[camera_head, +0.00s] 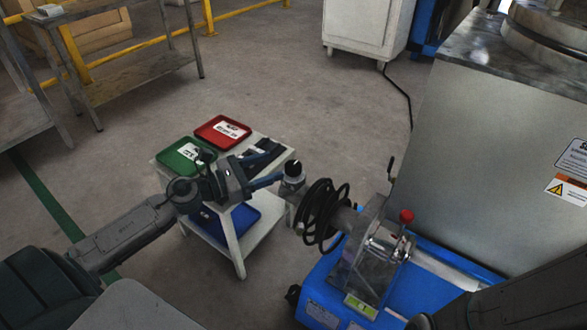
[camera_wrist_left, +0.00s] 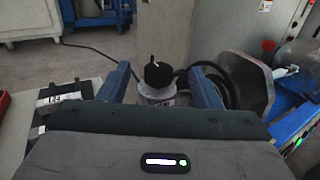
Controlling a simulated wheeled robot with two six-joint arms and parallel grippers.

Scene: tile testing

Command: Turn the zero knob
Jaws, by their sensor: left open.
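The zero knob (camera_head: 295,167) is a small black knob with a white mark, on top of a pale cylindrical housing (camera_head: 291,183) by the corner of the white cart. My left gripper (camera_head: 272,178) is open and points at it from the left. In the left wrist view, the knob (camera_wrist_left: 158,74) stands between and beyond the two blue fingers (camera_wrist_left: 160,88), with a gap on both sides. The fingers do not appear to touch it. My right arm shows at the lower right, and its gripper is out of the frame.
The white cart (camera_head: 238,247) carries a green tray (camera_head: 172,163), a red tray (camera_head: 212,143) and a blue tray below. A black coiled cable (camera_head: 318,215) and a blue machine with a red-knobbed lever (camera_head: 406,216) are close on the right. A large grey cabinet stands behind.

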